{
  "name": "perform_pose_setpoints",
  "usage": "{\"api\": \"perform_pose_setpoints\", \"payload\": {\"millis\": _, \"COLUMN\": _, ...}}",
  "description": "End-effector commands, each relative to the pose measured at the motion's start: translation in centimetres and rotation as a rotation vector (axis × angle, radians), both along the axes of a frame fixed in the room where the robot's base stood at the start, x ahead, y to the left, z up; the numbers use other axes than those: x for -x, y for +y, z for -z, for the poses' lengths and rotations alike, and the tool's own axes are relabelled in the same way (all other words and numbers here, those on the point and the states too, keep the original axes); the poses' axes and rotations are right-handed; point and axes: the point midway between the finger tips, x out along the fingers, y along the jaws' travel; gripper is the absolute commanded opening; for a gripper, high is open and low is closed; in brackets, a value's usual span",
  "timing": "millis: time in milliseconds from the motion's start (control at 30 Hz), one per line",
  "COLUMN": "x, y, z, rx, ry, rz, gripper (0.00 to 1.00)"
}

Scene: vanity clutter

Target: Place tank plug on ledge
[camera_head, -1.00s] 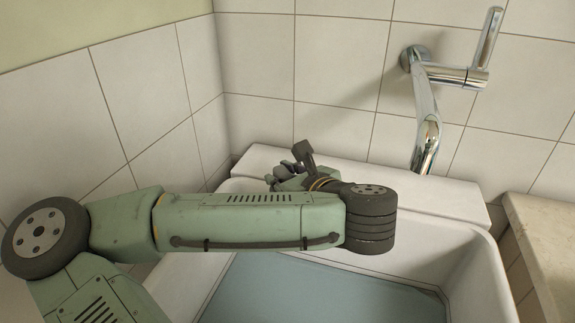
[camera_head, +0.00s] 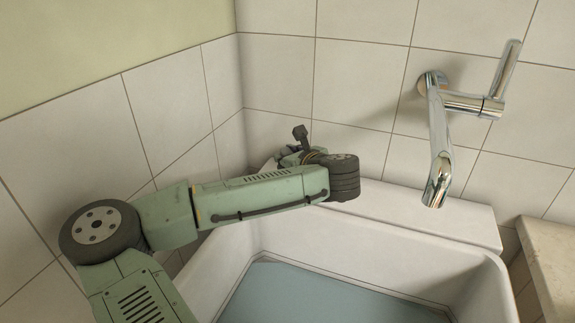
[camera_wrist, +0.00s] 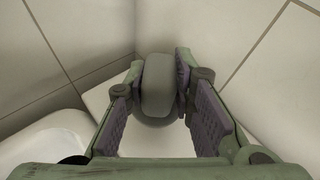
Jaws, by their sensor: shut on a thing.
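The tank plug (camera_wrist: 157,88) is a grey rounded piece in the wrist view. My gripper (camera_wrist: 160,80) is shut on it, with one finger on each side. In the head view my gripper (camera_head: 292,156) is at the back left corner, mostly behind my own wrist, and I cannot make out the plug there. The ledge (camera_head: 432,208) is the white flat strip along the back wall behind the basin. White surface shows below the plug in the wrist view; I cannot tell the gap between them.
The white basin (camera_head: 290,240) has a blue-grey bottom or water (camera_head: 310,295). A chrome tap (camera_head: 438,135) juts from the tiled back wall over the ledge, right of my arm. A beige counter (camera_head: 548,255) stands at the right. The ledge's middle and right look clear.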

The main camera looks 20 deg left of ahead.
Motion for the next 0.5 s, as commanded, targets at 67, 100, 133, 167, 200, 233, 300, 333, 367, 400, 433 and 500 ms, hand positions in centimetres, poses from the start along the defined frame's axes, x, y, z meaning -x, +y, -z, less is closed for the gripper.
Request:
{"api": "perform_pose_setpoints", "payload": {"millis": 67, "x": 0.2, "y": -0.1, "z": 1.3, "rx": 0.001, "ry": 0.006, "rz": 0.002, "gripper": 0.00}}
{"api": "perform_pose_setpoints", "payload": {"millis": 100, "x": 0.2, "y": -0.1, "z": 1.9, "rx": 0.000, "ry": 0.005, "rz": 0.002, "gripper": 0.00}}
{"api": "perform_pose_setpoints", "payload": {"millis": 133, "x": 0.2, "y": -0.1, "z": 2.3, "rx": 0.000, "ry": 0.005, "rz": 0.002, "gripper": 0.00}}
{"api": "perform_pose_setpoints", "payload": {"millis": 167, "x": 0.2, "y": -0.1, "z": 2.6, "rx": 0.001, "ry": 0.004, "rz": 0.000, "gripper": 0.00}}
{"api": "perform_pose_setpoints", "payload": {"millis": 200, "x": 0.2, "y": -0.1, "z": 3.0, "rx": 0.001, "ry": 0.004, "rz": 0.000, "gripper": 0.00}}
{"api": "perform_pose_setpoints", "payload": {"millis": 233, "x": 0.2, "y": -0.1, "z": 3.2, "rx": 0.000, "ry": 0.003, "rz": 0.001, "gripper": 0.00}}
{"api": "perform_pose_setpoints", "payload": {"millis": 300, "x": 0.2, "y": -0.1, "z": 3.3, "rx": 0.000, "ry": 0.001, "rz": 0.000, "gripper": 0.00}}
{"api": "perform_pose_setpoints", "payload": {"millis": 333, "x": 0.2, "y": -0.1, "z": 3.4, "rx": 0.000, "ry": 0.001, "rz": 0.001, "gripper": 0.00}}
{"api": "perform_pose_setpoints", "payload": {"millis": 367, "x": 0.2, "y": -0.1, "z": 3.4, "rx": 0.000, "ry": 0.001, "rz": 0.001, "gripper": 0.00}}
{"api": "perform_pose_setpoints", "payload": {"millis": 400, "x": 0.2, "y": -0.1, "z": 3.4, "rx": 0.000, "ry": 0.001, "rz": 0.000, "gripper": 0.00}}
{"api": "perform_pose_setpoints", "payload": {"millis": 433, "x": 0.2, "y": -0.1, "z": 3.4, "rx": 0.000, "ry": 0.001, "rz": 0.000, "gripper": 0.00}}
{"api": "perform_pose_setpoints", "payload": {"millis": 500, "x": 0.2, "y": -0.1, "z": 3.4, "rx": 0.000, "ry": 0.001, "rz": 0.000, "gripper": 0.00}}
